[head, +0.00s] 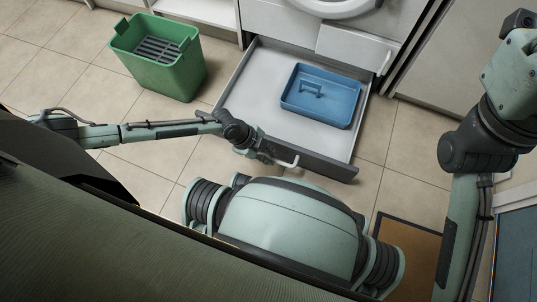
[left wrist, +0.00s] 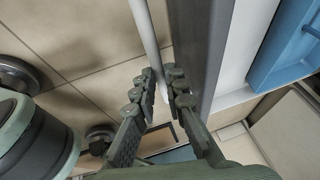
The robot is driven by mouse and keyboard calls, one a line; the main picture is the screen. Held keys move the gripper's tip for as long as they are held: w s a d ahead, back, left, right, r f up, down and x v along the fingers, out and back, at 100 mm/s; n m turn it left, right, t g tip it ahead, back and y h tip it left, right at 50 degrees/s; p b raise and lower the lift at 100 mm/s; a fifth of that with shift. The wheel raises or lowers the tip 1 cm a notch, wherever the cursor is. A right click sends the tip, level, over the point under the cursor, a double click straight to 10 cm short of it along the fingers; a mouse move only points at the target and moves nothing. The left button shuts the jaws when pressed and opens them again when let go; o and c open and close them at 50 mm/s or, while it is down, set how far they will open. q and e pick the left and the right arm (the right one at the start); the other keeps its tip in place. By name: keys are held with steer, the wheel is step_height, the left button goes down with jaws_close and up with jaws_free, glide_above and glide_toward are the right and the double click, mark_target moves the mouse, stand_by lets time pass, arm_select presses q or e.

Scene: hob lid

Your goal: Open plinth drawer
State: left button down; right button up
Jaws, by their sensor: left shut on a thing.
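The plinth drawer (head: 262,85) stands pulled out from under the white unit, with its pale floor showing. Its dark front (head: 325,168) faces me and carries a pale bar handle (head: 289,163). My left gripper (head: 268,157) is at the handle, outside the drawer front, and is shut on it. In the left wrist view the fingers (left wrist: 164,88) lie on either side of the handle bar (left wrist: 146,35), beside the grey drawer front (left wrist: 203,45). The right arm is at the right edge of the head view; I cannot see its gripper.
A blue tray (head: 354,104) with an inner handle lies in the drawer. A green bin (head: 170,78) stands on the tiles left of the drawer. A brown mat (head: 408,240) lies at lower right.

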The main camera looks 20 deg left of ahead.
arm_select(q)
steer(key=c, duration=1.6)
jaws_free()
steer(key=shift+o, duration=0.2)
steer(key=shift+r, duration=0.1)
steer(key=v, duration=1.2)
